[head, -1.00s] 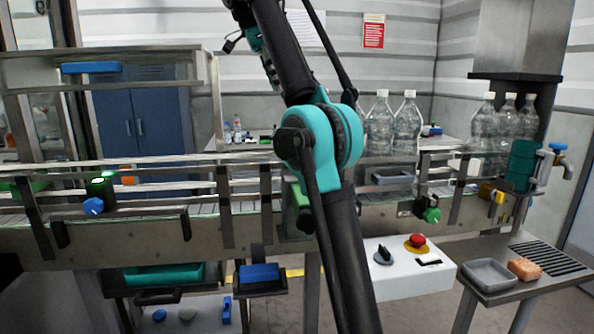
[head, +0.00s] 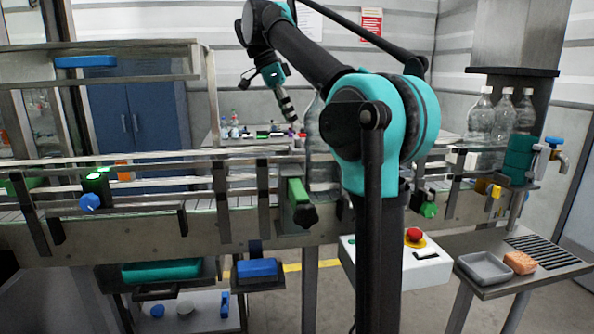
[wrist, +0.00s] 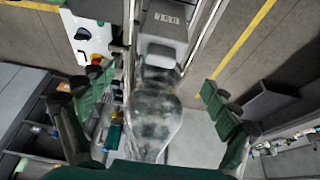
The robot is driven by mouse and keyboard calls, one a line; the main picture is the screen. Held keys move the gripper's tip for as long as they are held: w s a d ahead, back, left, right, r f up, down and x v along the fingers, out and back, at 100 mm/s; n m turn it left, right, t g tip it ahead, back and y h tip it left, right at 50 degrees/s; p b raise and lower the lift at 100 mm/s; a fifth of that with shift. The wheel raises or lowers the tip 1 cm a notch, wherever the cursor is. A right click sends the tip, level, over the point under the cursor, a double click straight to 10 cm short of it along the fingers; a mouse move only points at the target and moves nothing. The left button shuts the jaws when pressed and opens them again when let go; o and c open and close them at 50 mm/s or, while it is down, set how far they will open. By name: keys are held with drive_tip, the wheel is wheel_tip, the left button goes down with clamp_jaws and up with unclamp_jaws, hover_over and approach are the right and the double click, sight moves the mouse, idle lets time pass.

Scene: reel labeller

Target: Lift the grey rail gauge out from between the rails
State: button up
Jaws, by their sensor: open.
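The grey rail gauge appears to be the grey block with digits on its face (wrist: 165,22), at the top of the wrist view between the rails. Its number is too small to read surely. In the head view I cannot make it out; my arm covers that part of the conveyor. My gripper (wrist: 155,112) is open, its green fingers spread wide at left and right in the wrist view. A clear bottle (wrist: 153,125) shows between the fingers with no visible finger contact. The gauge lies beyond the bottle, toward the top of that picture. The jaws are not clear in the head view.
The conveyor (head: 120,236) with metal rails runs across the head view. A clear bottle (head: 316,150) stands on it beside my arm, with several more (head: 480,118) at right. A control box with a red button (head: 414,235) and a side table with a grey tray (head: 485,268) stand in front.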

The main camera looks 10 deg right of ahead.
sight(297, 137)
drive_tip(key=shift+a+x, duration=0.15)
drive_tip(key=shift+x, duration=1.35)
drive_tip(key=shift+a+x, duration=0.1)
drive_tip(key=shift+x, duration=1.4)
drive_tip(key=shift+f, duration=0.1)
drive_tip(key=c, duration=1.9)
